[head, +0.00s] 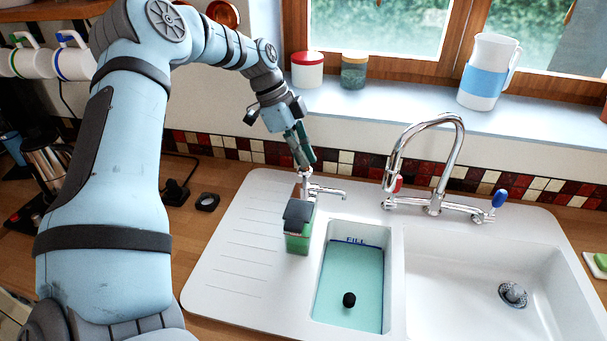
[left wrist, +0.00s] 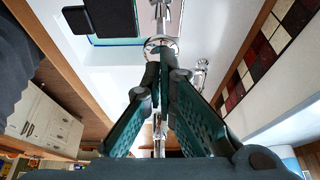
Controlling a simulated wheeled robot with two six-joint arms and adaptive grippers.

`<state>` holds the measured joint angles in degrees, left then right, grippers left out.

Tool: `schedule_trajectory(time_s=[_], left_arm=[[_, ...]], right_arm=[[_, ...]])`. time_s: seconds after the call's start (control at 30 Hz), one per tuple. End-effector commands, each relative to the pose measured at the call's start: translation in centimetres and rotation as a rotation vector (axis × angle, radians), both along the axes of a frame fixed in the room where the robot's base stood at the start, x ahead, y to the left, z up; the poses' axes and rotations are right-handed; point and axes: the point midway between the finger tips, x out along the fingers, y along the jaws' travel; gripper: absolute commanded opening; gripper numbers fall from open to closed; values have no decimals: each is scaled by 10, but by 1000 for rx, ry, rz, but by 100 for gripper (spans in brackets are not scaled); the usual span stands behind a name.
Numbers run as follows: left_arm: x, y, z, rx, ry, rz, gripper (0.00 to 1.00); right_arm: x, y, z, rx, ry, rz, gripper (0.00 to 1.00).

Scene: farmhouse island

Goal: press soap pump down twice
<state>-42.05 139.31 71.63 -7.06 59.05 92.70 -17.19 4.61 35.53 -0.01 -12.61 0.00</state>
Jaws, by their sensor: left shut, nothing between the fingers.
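The chrome soap pump (head: 325,191) stands at the back of the white sink top, its spout pointing right over the small basin. My left gripper (head: 304,163) is shut with nothing between its fingers. It points down directly over the pump head, with its tips at or just above the top. In the left wrist view the shut green fingers (left wrist: 162,62) meet in front of the round chrome pump top (left wrist: 162,43). Whether they touch it, I cannot tell. My right gripper is not in view.
A green block with a dark top (head: 298,238) stands just in front of the pump. The small basin (head: 348,290) holds turquoise liquid. A tall chrome tap (head: 432,207) stands to the right. The windowsill behind holds jars and a jug (head: 488,72).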

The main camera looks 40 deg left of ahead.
Motion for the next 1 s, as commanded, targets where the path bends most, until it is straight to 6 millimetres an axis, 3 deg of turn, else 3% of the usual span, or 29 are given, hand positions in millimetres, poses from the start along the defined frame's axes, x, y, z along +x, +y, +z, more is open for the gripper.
schedule_trajectory(time_s=[0.6,1.0], left_arm=[[0,0,-27,0,0,0,0],[0,0,-17,0,1,0,0]], right_arm=[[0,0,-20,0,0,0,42],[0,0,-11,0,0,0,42]])
